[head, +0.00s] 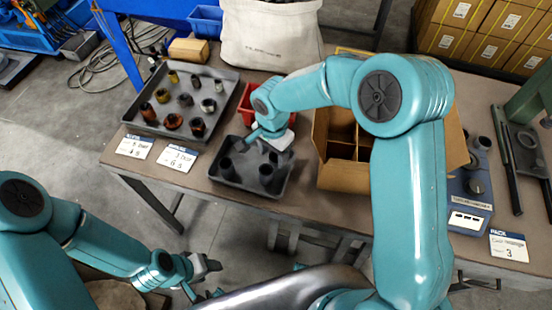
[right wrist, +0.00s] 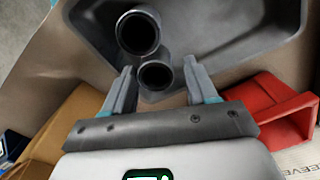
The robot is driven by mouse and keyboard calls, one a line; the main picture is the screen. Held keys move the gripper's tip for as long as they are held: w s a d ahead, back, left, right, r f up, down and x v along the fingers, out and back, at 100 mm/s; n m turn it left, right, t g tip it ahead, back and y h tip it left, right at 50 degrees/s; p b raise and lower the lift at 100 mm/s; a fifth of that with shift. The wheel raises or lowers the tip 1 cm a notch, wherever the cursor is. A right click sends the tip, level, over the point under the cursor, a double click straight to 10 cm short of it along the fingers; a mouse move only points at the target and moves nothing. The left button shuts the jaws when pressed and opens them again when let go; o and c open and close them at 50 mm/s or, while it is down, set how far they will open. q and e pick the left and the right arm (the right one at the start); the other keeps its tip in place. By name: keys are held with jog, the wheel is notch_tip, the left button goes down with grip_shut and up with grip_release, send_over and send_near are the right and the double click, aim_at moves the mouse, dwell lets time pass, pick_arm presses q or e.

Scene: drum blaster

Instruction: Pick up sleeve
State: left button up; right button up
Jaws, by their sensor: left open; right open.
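Dark hollow sleeves stand in a dark grey tray (head: 240,183) near the table's front edge, among them one sleeve (head: 266,173) at the right. My right gripper (head: 268,138) is over the back of this tray. In the right wrist view, its open fingers (right wrist: 160,85) are on either side of a dark sleeve (right wrist: 155,75), which shows its open end; whether they touch it I cannot tell. A second, larger-looking sleeve (right wrist: 139,32) is right beside it. My left gripper (head: 205,278) is open and empty, off the table's front edge at the lower left.
A second tray (head: 150,125) at the left holds several metal and brown parts. A red bin (head: 246,104) stands behind the sleeve tray, and an open cardboard box (head: 342,178) with dividers is to its right. A blue device (head: 470,190) is further right.

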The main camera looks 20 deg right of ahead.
jog(key=shift+f, duration=0.5)
grip_shut()
jog(key=shift+r, duration=0.1)
